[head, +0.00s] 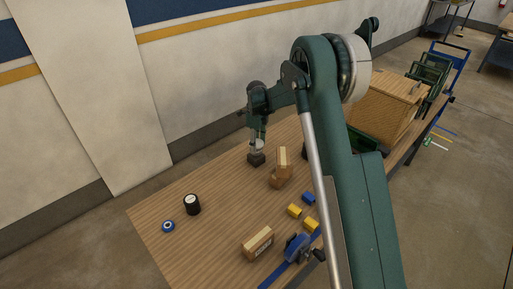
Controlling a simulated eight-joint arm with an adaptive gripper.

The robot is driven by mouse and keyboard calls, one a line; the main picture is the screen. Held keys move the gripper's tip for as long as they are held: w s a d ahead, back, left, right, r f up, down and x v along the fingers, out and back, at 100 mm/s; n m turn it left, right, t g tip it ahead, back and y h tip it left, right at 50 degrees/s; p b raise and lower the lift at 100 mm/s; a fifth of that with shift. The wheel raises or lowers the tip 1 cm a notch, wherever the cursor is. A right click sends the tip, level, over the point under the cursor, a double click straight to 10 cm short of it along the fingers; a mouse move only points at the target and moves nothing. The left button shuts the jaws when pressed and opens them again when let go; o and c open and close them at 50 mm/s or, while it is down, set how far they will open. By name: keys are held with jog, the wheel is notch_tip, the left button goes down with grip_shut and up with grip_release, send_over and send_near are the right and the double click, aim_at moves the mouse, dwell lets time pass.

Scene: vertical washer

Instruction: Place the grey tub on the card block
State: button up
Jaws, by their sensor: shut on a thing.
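My gripper (257,145) points down over the far middle of the wooden table. It is shut on a small light grey thing, which looks like the grey tub (258,146), mostly hidden by the fingers. A dark block (256,160) is directly below it; I cannot tell whether they touch. Tan card-like blocks stand just right of the gripper (283,158) and at the near edge (258,243). I cannot tell which is the card block.
A black cylinder with a white top (192,204) and a blue ring (168,226) are on the left. Yellow blocks (294,210), a blue block (308,198) and a blue clamp (297,247) are nearer. A wooden crate (390,100) stands right. The table's left middle is clear.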

jog(key=shift+f, duration=0.95)
jog(key=shift+f, duration=0.15)
jog(key=o, duration=0.9)
notch_tip(320, 180, up, 12)
jog(key=shift+r, duration=0.2)
dwell(0.4)
